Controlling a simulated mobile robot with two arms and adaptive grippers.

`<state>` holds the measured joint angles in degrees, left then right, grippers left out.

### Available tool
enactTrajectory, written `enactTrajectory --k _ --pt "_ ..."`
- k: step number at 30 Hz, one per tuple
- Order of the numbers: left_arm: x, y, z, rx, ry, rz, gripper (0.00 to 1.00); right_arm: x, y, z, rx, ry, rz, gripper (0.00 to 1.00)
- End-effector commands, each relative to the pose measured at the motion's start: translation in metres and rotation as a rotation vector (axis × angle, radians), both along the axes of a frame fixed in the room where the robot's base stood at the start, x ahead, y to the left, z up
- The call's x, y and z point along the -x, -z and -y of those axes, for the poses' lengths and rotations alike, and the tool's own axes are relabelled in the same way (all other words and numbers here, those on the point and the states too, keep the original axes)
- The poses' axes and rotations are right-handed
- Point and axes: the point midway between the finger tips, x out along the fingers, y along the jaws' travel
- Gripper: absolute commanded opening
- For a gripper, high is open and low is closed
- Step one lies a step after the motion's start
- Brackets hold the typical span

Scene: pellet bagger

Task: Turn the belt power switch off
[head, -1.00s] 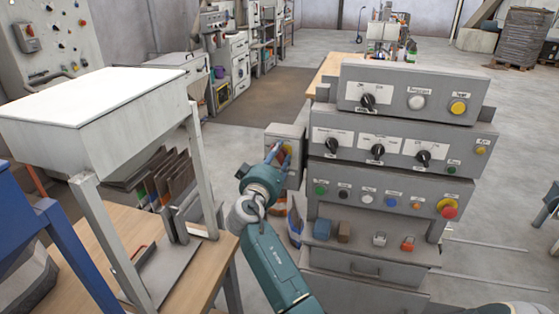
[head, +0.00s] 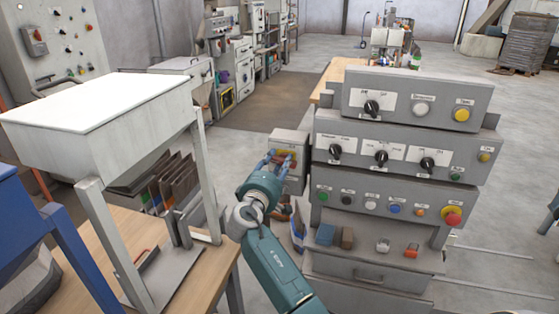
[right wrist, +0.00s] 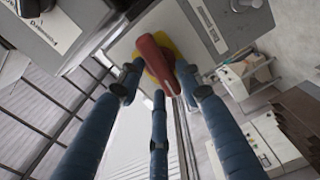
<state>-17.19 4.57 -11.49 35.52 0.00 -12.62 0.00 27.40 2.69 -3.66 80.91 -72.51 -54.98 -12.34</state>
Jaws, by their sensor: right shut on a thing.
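The belt power switch is a red handle (right wrist: 152,55) on a yellow plate (right wrist: 167,46), on the face of a grey box (head: 291,140) at the left side of the control console. In the right wrist view the handle lies slanted across the plate. My right gripper (head: 277,158) is at the front of this box, and its fingers partly hide the switch in the head view. In the right wrist view its three blue fingers (right wrist: 160,88) close around the red handle. My left gripper is in neither view.
The console (head: 408,150) with knobs, buttons and a red emergency stop (head: 452,218) stands right of the box. A white-topped stand (head: 100,98) is on the wooden table (head: 222,262) at left. Open floor lies behind.

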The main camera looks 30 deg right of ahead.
Motion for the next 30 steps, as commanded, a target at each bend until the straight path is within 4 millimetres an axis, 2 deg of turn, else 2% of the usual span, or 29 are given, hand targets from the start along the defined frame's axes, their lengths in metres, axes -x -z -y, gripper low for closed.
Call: enactTrajectory --k 12,28,29,30 --pt "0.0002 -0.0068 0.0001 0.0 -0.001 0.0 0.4 -0.0017 0.0027 -0.0025 0.111 -0.005 -0.13 0.09" --pt "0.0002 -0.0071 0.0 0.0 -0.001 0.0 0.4 -0.0016 0.0044 -0.0026 0.122 -0.004 -0.147 0.09" --pt "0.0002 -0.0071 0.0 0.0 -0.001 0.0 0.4 -0.0016 0.0045 -0.0027 0.122 -0.004 -0.147 0.41" --pt "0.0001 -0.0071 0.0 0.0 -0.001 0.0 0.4 -0.0015 0.0044 -0.0026 0.122 -0.004 -0.147 0.44"
